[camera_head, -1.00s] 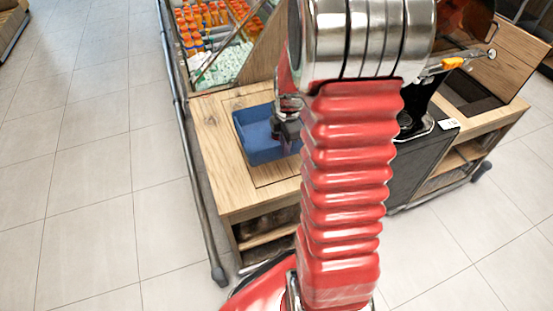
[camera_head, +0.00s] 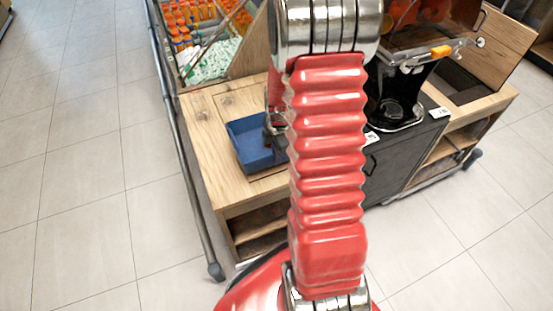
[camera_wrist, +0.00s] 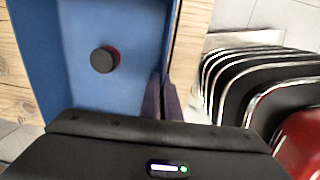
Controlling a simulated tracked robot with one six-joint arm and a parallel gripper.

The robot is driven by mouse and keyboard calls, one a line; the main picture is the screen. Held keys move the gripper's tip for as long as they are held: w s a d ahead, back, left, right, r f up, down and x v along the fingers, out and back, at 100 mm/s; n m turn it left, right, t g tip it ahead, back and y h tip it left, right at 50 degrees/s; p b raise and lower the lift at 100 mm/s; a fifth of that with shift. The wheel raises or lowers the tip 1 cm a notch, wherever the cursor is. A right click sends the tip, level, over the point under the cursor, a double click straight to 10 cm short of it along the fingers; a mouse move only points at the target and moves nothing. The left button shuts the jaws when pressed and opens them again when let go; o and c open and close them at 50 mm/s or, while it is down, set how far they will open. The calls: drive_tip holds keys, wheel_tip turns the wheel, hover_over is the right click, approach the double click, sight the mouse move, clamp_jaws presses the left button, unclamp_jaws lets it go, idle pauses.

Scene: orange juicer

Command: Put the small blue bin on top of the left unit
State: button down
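The small blue bin (camera_head: 246,154) is over the wooden top of the left unit (camera_head: 200,122), level, near its front right part. Whether its base touches the wood is hard to tell. My gripper (camera_head: 274,138) is at the bin's far right side, partly hidden by my red arm. In the wrist view the dark fingers (camera_wrist: 163,104) sit on either side of the right wall of the bin (camera_wrist: 75,88) and look closed on it. A round black thing (camera_wrist: 104,60) lies inside the bin.
A bin of orange bottles and ice (camera_head: 205,45) stands behind the unit. A black juicer (camera_head: 396,108) stands on the dark cabinet to the right. A metal rail (camera_head: 184,170) runs along the unit's left side. The floor at left is clear.

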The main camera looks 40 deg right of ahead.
wheel_tip(320, 180, down, 2)
drive_tip(key=shift+f, duration=0.1)
drive_tip(key=c, duration=2)
unclamp_jaws()
drive_tip(key=shift+r, duration=0.2)
wheel_tip(320, 180, up, 12)
drive_tip(key=shift+s, duration=0.45)
